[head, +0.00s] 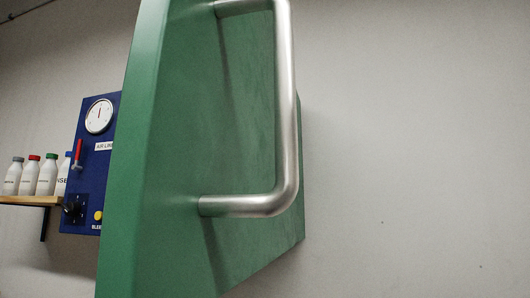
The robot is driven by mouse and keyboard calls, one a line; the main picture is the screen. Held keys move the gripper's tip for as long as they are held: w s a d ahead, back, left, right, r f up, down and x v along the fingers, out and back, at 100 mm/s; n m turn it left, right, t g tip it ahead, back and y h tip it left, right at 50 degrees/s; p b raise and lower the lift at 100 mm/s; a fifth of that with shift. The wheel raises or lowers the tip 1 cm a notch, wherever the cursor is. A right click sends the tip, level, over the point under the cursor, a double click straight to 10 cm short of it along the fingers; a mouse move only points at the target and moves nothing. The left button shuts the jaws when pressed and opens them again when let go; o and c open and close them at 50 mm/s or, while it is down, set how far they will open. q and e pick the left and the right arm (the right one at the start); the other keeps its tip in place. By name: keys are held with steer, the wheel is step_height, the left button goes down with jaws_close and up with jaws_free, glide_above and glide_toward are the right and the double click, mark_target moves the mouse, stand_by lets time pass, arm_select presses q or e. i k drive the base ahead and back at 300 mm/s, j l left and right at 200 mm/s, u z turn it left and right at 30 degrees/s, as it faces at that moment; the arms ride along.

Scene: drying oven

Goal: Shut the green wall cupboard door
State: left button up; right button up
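The green cupboard door (180,120) stands open and fills the middle of the head view, very close to the camera. I see its edge on the left and its outer face, running back towards the wall. A large silver bar handle (287,110) is fixed to that face. The inside of the cupboard is hidden. Neither of my grippers shows in the head view.
Left of the door, a blue panel (93,165) with a round gauge (99,117) hangs on the wall. A wooden shelf (30,200) with several white bottles (30,178) is beside it. The wall (420,130) on the right is bare.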

mark_target(203, 181)
steer(key=k+j, duration=0.75)
steer(key=k+l+u, duration=0.05)
